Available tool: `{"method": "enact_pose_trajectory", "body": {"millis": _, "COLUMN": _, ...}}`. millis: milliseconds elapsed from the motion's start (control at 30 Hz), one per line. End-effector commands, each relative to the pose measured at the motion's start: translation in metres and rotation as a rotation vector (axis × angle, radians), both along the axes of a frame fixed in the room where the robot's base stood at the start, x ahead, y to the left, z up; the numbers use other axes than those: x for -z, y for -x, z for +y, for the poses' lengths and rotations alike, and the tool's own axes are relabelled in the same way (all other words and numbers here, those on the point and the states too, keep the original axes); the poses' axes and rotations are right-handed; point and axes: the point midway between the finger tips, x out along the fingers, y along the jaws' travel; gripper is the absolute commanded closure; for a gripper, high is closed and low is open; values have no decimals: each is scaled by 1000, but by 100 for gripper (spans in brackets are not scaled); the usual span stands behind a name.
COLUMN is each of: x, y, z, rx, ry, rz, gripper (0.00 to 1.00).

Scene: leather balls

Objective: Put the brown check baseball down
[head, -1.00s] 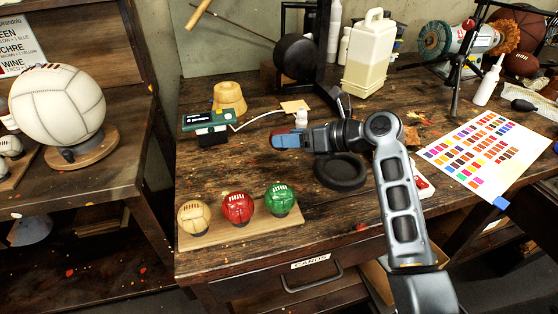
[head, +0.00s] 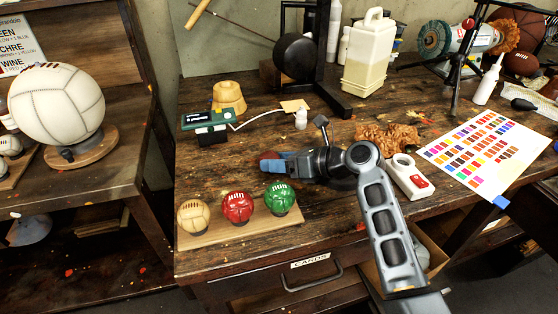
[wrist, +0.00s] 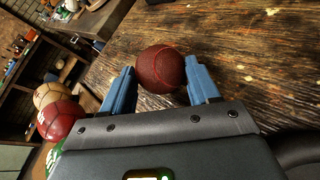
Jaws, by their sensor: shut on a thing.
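The brown check baseball (wrist: 161,69) shows in the wrist view as a dark reddish-brown ball with a thin red seam. I cannot make out a check pattern. It sits between the two blue fingers of my gripper (wrist: 160,73), which is shut on it. In the head view my gripper (head: 274,162) is low over the workbench (head: 225,165), behind the small balls on the board. Only a small reddish part of the ball (head: 268,156) shows there. I cannot tell whether the ball touches the wood.
A wooden board (head: 240,236) with tan (head: 193,216), red (head: 238,207) and green (head: 279,199) balls lies near the front edge. A white-and-red box (head: 409,177) lies right. Bare wood surrounds my gripper.

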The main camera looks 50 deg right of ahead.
Motion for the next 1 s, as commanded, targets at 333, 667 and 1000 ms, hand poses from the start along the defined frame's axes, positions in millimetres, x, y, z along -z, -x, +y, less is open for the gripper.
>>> {"method": "enact_pose_trajectory", "body": {"millis": 333, "x": 1, "y": 0, "z": 0, "rx": 0, "ry": 0, "rz": 1, "gripper": 14}}
{"method": "enact_pose_trajectory", "body": {"millis": 667, "x": -4, "y": 6, "z": -2, "rx": 1, "ry": 0, "rz": 0, "gripper": 14}}
{"method": "enact_pose_trajectory", "body": {"millis": 1000, "x": -28, "y": 64, "z": -17, "rx": 3, "ry": 1, "rz": 0, "gripper": 14}}
